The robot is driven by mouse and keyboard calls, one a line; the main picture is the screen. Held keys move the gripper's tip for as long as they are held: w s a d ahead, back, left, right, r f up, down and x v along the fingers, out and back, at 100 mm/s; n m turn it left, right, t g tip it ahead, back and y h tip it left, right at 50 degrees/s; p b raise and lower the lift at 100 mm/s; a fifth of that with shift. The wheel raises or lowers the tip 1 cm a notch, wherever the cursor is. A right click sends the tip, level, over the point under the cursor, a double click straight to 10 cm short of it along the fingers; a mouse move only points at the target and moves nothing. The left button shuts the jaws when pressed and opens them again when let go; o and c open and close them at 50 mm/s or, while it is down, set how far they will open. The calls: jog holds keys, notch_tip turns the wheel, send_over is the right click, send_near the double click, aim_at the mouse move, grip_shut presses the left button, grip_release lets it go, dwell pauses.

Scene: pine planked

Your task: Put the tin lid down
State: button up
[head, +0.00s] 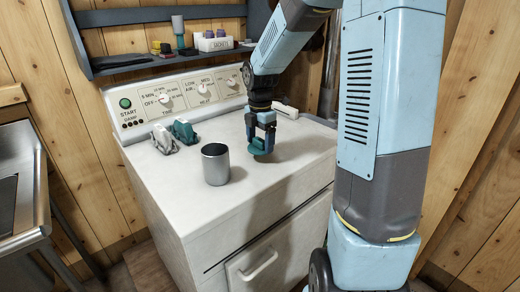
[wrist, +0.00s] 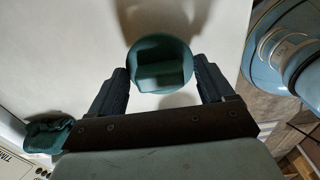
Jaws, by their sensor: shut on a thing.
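My gripper (head: 262,132) is shut on the teal tin lid (head: 258,147), at the right of the white dryer top in the head view. In the wrist view the lid (wrist: 162,50) is round with a raised block handle, between the two dark fingers of my gripper (wrist: 164,75). The lid is at or just above the dryer top; I cannot tell if it touches. A silver tin (head: 215,167), dark inside and open at the top, stands upright to the left of the lid, apart from it.
A grey object (head: 163,139) and a teal one (head: 184,131) lie near the control panel (head: 190,90) on the dryer top (head: 245,195). A white object (head: 286,109) lies behind my gripper. A blue-grey shelf (head: 150,62) hangs above. The front of the top is clear.

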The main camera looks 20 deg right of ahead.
aim_at(260, 149)
jog(key=shift+w+f, duration=0.2)
jog(key=shift+f, duration=0.1)
notch_tip(260, 149, down, 3)
jog(key=shift+w+f, duration=0.15)
jog(key=o, duration=0.9)
